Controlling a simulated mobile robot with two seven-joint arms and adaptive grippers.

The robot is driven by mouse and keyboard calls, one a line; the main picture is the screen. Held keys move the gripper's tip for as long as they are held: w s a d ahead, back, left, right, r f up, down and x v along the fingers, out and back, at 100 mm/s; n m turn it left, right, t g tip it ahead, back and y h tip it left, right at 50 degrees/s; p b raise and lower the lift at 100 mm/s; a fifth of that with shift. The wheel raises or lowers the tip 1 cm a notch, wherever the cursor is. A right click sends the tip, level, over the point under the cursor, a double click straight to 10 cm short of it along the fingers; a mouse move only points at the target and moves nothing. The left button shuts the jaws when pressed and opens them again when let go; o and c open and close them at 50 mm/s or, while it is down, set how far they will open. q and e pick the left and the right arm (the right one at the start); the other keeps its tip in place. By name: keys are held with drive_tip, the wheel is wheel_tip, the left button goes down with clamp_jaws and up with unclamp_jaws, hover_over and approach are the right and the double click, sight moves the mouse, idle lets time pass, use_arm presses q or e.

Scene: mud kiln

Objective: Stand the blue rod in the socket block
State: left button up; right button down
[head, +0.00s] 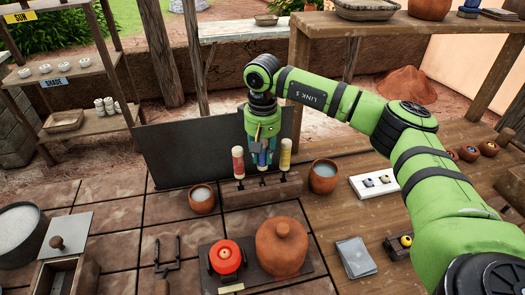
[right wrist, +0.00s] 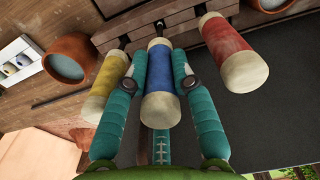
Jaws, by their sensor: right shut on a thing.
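The blue rod (right wrist: 160,80), with pale ends, is between the teal fingers of my right gripper (right wrist: 160,88), which is shut on it. In the head view the blue rod (head: 263,158) is partly hidden by my right gripper (head: 263,150). It is upright over the middle of the brown socket block (head: 232,197), between a red rod (head: 238,161) and a yellow rod (head: 285,156) that stand at the block. I cannot tell whether its lower end is inside the middle socket. My left gripper is not in view.
Clay cups (head: 202,200) and (head: 323,178) flank the block. A dark panel (head: 180,150) stands behind. A white tray (head: 374,184) lies to the right.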

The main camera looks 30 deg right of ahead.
drive_tip(key=shift+f, duration=0.4)
drive_tip(key=c, duration=1)
unclamp_jaws()
drive_tip(key=shift+o, duration=0.2)
wheel_tip(320, 180, up, 12)
drive_tip(key=shift+r, duration=0.1)
